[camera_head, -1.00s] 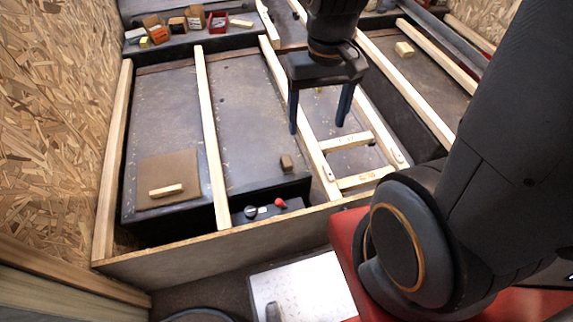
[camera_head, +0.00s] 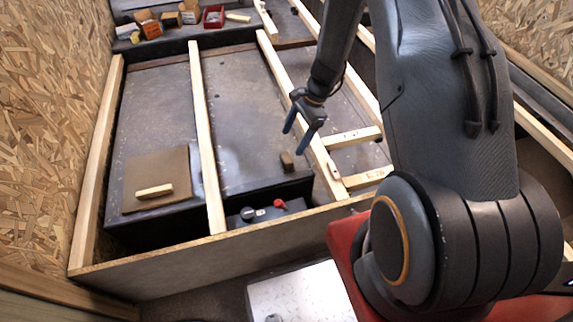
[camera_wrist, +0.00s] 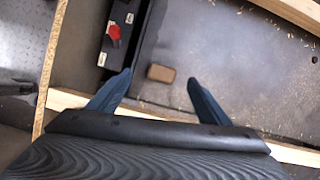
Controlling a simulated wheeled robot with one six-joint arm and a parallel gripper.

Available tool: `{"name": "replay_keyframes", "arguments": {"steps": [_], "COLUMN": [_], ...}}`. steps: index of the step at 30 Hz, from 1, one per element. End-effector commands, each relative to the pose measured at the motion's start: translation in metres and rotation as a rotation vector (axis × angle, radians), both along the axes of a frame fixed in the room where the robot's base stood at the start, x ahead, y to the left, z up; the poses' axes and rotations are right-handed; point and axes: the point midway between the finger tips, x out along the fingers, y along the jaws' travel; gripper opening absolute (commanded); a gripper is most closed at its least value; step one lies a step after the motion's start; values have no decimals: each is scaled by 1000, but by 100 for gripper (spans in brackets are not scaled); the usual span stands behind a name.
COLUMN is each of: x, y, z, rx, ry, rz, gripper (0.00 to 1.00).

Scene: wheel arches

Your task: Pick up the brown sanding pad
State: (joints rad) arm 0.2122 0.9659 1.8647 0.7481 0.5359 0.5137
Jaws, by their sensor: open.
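The brown sanding pad (camera_head: 287,160) is a small brown block lying on the dark panel near its front edge, just left of a wooden rail. In the wrist view the pad (camera_wrist: 161,73) appears between my two blue fingertips and beyond them. My gripper (camera_head: 294,141) is open and empty, with its fingers pointing down above the pad. The fingers of my gripper (camera_wrist: 160,78) also show apart in the wrist view. The gap in height between the fingertips and the pad is hard to judge. Nothing hides the pad in either view.
Wooden rails (camera_head: 207,130) divide the dark panels. A brown square sheet (camera_head: 172,168) with a light wooden block (camera_head: 154,191) lies at left. A dark box with a red knob (camera_head: 279,204) is in front of the pad. Small boxes and a red tray (camera_head: 213,17) stand at the back.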

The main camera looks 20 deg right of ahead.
Motion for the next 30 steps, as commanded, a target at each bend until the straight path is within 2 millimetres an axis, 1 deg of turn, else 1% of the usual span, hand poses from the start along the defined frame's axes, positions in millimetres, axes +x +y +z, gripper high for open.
{"name": "replay_keyframes", "arguments": {"steps": [1,4,8,15,20,27,30], "x": [4,9,12,12,11,10,11], "y": [-3,-6,-7,2,7,21,24], "z": [-20,-40,-53,-73,-83,-114,-121], "rx": [8,18,24,25,24,25,24], "ry": [14,30,40,41,40,40,38], "rz": [-44,-110,-146,-149,-147,-147,-146], "gripper": [72,72,72,72,72,72,72]}}
